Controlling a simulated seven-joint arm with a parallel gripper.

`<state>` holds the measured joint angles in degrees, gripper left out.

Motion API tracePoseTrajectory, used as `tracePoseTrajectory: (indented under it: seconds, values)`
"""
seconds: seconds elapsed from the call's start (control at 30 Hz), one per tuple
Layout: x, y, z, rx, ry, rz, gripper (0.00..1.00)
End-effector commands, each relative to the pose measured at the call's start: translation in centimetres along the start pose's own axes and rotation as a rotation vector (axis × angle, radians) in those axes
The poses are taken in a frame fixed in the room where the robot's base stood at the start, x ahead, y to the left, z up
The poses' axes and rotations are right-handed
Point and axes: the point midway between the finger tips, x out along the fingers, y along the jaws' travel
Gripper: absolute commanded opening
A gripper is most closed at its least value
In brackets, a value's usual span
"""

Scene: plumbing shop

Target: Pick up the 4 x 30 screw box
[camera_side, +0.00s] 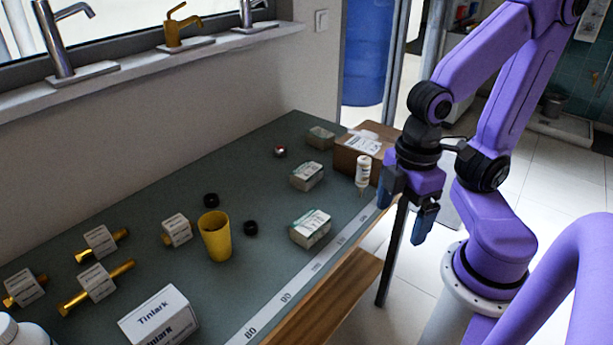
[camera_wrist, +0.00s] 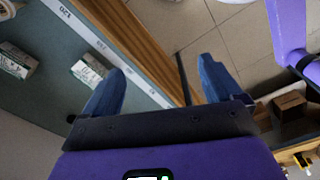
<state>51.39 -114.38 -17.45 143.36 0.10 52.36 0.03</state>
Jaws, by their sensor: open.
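Small cardboard boxes with white labels lie on the bench: one near the front edge (camera_side: 310,229), one behind it (camera_side: 307,176) and one farther back (camera_side: 320,138). Their print is too small to read, so I cannot tell which is the 4 x 30 screw box. Two green-and-white boxes also show in the wrist view, one nearer the fingers (camera_wrist: 90,70) and one at the left edge (camera_wrist: 16,60). My gripper (camera_side: 402,222) is open and empty, just off the bench's front edge, right of the boxes. Its blue fingers (camera_wrist: 163,66) show floor and the bench edge between them.
A white bottle (camera_side: 362,171) and a larger brown box (camera_side: 357,155) stand at the bench's right end, close to my gripper. A yellow cup (camera_side: 215,236), black rings (camera_side: 250,228), brass fittings (camera_side: 99,281) and a Tinlark box (camera_side: 159,318) are farther left. A ruler strip (camera_side: 289,296) runs along the front edge.

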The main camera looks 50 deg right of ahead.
Motion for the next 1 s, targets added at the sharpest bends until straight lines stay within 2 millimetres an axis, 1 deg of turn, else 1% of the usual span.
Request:
tracePoseTrajectory:
  seconds: [0.27, 0.37, 0.43, 0.57, 0.7, 0.77, 0.8, 0.87, 1.0]
  values:
    - [0.0, 0.2, -0.1, -0.002, -0.005, 0.004, 0.92]
    - [0.1, 1.1, -1.0, -0.016, -0.035, 0.026, 0.92]
    - [0.3, 2.4, -2.0, -0.035, -0.078, 0.057, 0.92]
    - [0.8, 6.0, -4.6, -0.087, -0.191, 0.128, 0.92]
    - [1.7, 10.3, -7.2, -0.149, -0.332, 0.197, 0.92]
    - [2.1, 12.2, -8.2, -0.175, -0.394, 0.222, 0.92]
    - [2.4, 13.4, -8.9, -0.192, -0.434, 0.237, 0.92]
    - [3.0, 15.3, -9.8, -0.217, -0.498, 0.256, 0.92]
    - [4.4, 19.7, -11.5, -0.274, -0.651, 0.291, 0.92]
